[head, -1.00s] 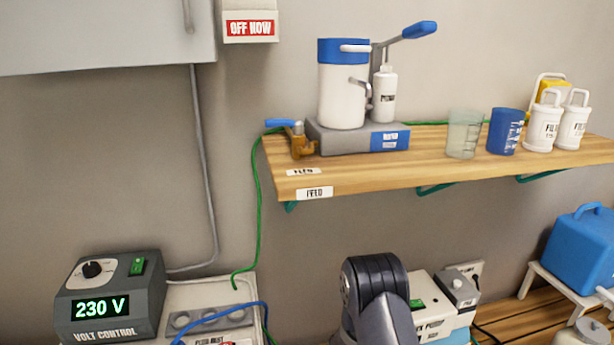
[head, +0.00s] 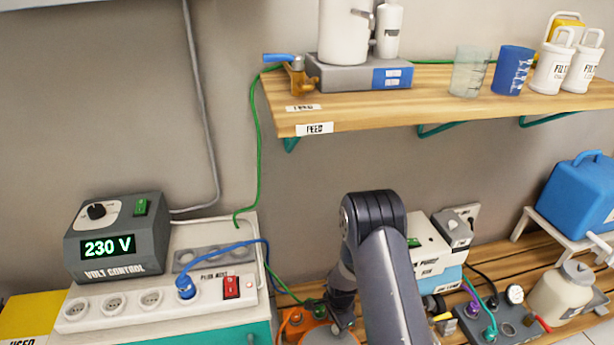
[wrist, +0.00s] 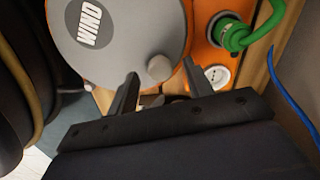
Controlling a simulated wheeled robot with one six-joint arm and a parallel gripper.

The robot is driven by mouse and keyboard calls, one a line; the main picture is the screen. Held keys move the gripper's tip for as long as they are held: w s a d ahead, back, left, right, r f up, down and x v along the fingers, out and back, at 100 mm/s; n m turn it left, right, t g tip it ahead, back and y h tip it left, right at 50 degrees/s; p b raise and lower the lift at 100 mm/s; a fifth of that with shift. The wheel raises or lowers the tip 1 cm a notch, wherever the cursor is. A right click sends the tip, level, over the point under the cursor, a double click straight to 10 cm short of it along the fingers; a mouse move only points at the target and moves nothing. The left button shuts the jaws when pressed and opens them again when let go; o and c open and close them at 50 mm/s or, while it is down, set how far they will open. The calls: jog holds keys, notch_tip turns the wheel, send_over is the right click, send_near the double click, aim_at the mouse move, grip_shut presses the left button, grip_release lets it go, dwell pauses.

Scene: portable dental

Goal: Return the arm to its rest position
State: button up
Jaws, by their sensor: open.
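My arm stands in the middle of the head view, bent at its dark elbow, with a grey link running down out of the frame. In the head view my gripper itself cannot be made out. In the wrist view my gripper (wrist: 157,90) is open, its two dark fingers apart and pointing up the picture. A grey round lid marked "WIND" (wrist: 115,35) with a small grey knob (wrist: 159,68) lies just beyond the fingertips. I see nothing held between the fingers.
An orange unit (wrist: 205,45) with a green plug (wrist: 235,35) is close by on the right. A power strip (head: 130,300) and a volt control box (head: 113,240) stand left of the arm. A wooden shelf (head: 400,95) is above. A gauge box (head: 490,325) stands at right.

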jog(key=shift+w+a+f, duration=0.1)
jog(key=shift+a+f, duration=0.05)
jog(key=shift+f, duration=0.4)
jog(key=shift+w+a+n+p, duration=0.15)
jog(key=shift+a+n, duration=0.25)
jog(key=shift+n, duration=0.4)
jog(key=shift+s+a+n+p, duration=0.15)
jog(key=shift+a+n, duration=0.2)
jog(key=shift+n, duration=0.45)
jog(key=shift+w, duration=0.1)
